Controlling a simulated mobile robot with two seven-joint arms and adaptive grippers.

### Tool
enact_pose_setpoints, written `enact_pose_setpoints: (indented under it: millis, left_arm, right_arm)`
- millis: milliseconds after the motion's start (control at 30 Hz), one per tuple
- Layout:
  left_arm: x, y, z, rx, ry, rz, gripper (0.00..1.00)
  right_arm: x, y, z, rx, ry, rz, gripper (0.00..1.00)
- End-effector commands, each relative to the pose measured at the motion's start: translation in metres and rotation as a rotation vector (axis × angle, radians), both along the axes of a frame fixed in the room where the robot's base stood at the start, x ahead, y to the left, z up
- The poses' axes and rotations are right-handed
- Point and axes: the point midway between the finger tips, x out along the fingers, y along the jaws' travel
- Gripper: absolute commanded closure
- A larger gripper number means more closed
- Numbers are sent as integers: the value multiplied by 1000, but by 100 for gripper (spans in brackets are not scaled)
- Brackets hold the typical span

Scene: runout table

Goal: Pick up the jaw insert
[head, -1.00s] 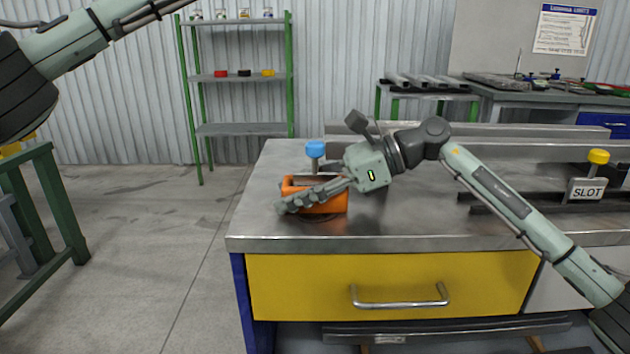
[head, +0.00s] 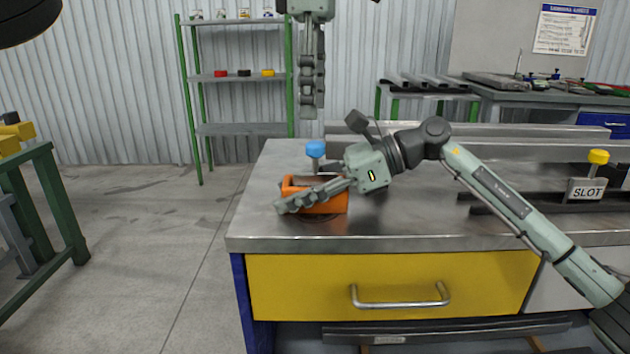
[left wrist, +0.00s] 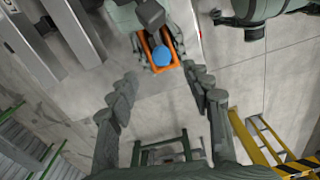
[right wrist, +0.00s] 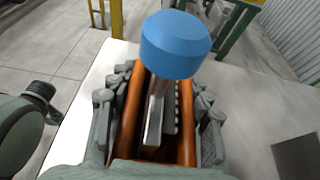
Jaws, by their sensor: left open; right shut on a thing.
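The jaw insert shows as a round blue knob (head: 316,149) on a metal stem, standing up in an open-topped orange holder (head: 330,207) on the steel table. The knob also shows in the left wrist view (left wrist: 161,56) and, with its stem, in the right wrist view (right wrist: 175,44). My right gripper (head: 300,199) is shut on the orange holder, with fingers along both sides of it. My left gripper (head: 312,112) is open and empty, above the knob and pointing down. The lower end of the insert is hidden inside the holder.
The steel table (head: 400,222) has metal rails at the back and a SLOT sign (head: 586,190) with a yellow knob at right. A yellow drawer (head: 390,285) is under its front. A green shelf (head: 237,77) stands behind.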

Motion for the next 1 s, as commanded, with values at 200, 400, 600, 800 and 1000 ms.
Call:
enact_pose_setpoints:
  millis: [200,400,600,800,1000]
  left_arm:
    - [0,0,-24,-2,1,0,50]
    - [-3,-2,-46,-1,2,-2,50]
    - [-4,-3,-72,-4,1,1,50]
    - [-4,-3,-77,-5,0,1,50]
    - [-4,-3,-76,-5,0,1,63]
  right_arm:
    - [0,0,-1,-1,1,0,83]
    - [0,0,-1,-1,1,0,83]
    - [0,0,-1,-1,1,0,83]
    - [0,0,-1,-1,1,0,83]
    - [0,0,-1,-1,1,0,83]
